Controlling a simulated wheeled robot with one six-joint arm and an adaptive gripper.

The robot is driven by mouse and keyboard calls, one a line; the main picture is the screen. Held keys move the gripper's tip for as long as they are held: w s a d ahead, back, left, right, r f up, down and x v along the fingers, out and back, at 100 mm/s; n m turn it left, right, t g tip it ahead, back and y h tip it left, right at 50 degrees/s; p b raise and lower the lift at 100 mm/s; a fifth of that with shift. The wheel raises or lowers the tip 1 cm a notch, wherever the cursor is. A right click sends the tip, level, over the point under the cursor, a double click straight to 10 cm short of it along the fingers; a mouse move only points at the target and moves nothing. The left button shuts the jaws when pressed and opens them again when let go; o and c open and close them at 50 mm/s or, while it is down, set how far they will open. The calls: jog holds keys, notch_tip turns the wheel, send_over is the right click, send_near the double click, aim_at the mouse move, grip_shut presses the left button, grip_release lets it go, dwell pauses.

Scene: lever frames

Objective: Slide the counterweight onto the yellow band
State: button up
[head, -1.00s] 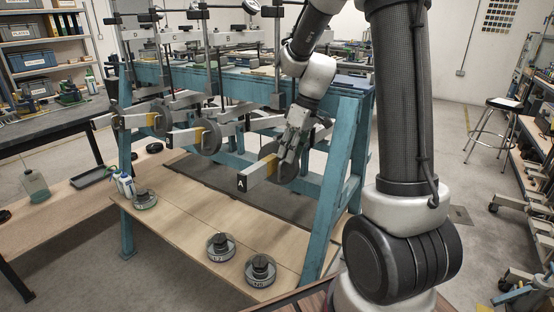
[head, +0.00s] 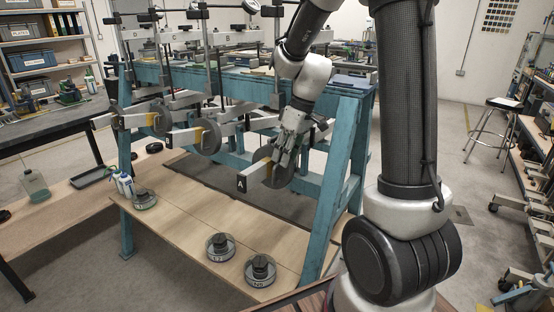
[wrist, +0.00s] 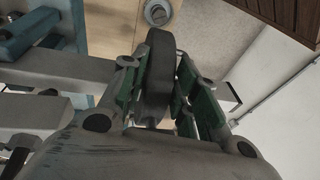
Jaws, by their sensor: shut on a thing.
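The counterweight, a dark grey disc (head: 277,178), sits on the bar of lever A (head: 246,181), the nearest lever, close to its labelled end. My gripper (head: 288,150) is shut on the disc from above. In the wrist view the disc (wrist: 158,70) stands edge-on between the green-padded fingers. The bar's end (wrist: 229,97) shows to the right of the fingers there.
Loose round weights (head: 220,247) rest on the wooden shelf (head: 185,235) below. A teal leg stands close right of my gripper.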

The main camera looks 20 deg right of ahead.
jog(key=shift+s+a+f, duration=0.1)
jog(key=shift+s+a, duration=0.7)
jog(key=shift+s, duration=0.05)
grip_shut()
jog(key=o, duration=1)
grip_release()
jog(key=shift+c, duration=0.2)
notch_tip(320, 180, up, 2)
jog(key=shift+r, duration=0.1)
jog(key=shift+w+r, duration=0.1)
jog(key=shift+r, duration=2.5)
